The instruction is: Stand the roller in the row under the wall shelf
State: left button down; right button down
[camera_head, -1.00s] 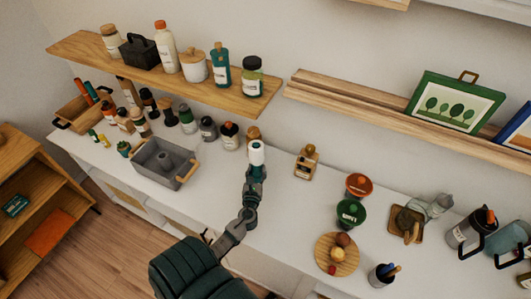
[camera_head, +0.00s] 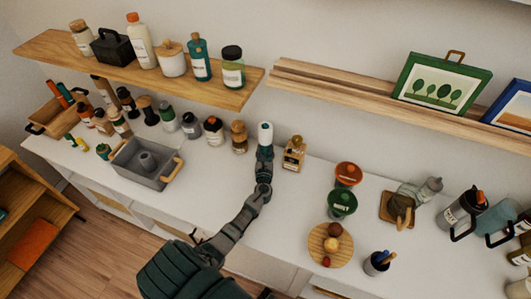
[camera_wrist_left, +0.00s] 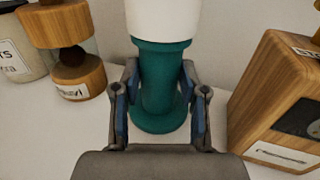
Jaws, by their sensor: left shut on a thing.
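The roller (camera_head: 265,133) has a white upper part and a teal lower part with a flared foot. My left gripper (camera_head: 264,154) is shut on the teal part, and the roller stands upright between the fingers in the left wrist view (camera_wrist_left: 160,82). Its foot is at or just above the white counter; I cannot tell whether it touches. The row of bottles and jars under the wall shelf (camera_head: 150,75) ends at a wooden mill (camera_head: 239,138). The roller is just right of this mill, with a gap. My right gripper is not in view.
A wooden block with a label (camera_head: 294,153) stands close on the roller's right. A grey bin (camera_head: 140,175) is at the left front. Red (camera_head: 348,173) and green (camera_head: 342,202) bowls are farther right. The counter (camera_head: 215,185) between is clear.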

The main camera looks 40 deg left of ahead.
pick_arm(q)
jog(key=shift+a, duration=0.1)
jog(key=c, duration=0.9)
grip_release()
jog(key=shift+s+f, duration=0.1)
jog(key=shift+o, duration=1.4)
jog(key=shift+d, duration=0.4)
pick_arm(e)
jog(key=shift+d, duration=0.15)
pick_arm(q)
jog(key=shift+s+d+r, duration=0.1)
jog(key=shift+r, duration=0.1)
jog(key=p+v, duration=0.1)
jog(key=v, duration=0.5)
jog(key=shift+s+a+f, duration=0.1)
jog(key=shift+a, duration=0.1)
jog(key=v, duration=0.5)
jog(key=shift+s+d, duration=0.2)
jog(key=shift+d, duration=0.2)
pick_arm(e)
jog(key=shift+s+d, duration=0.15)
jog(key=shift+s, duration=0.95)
pick_arm(q)
jog(key=shift+a, duration=0.25)
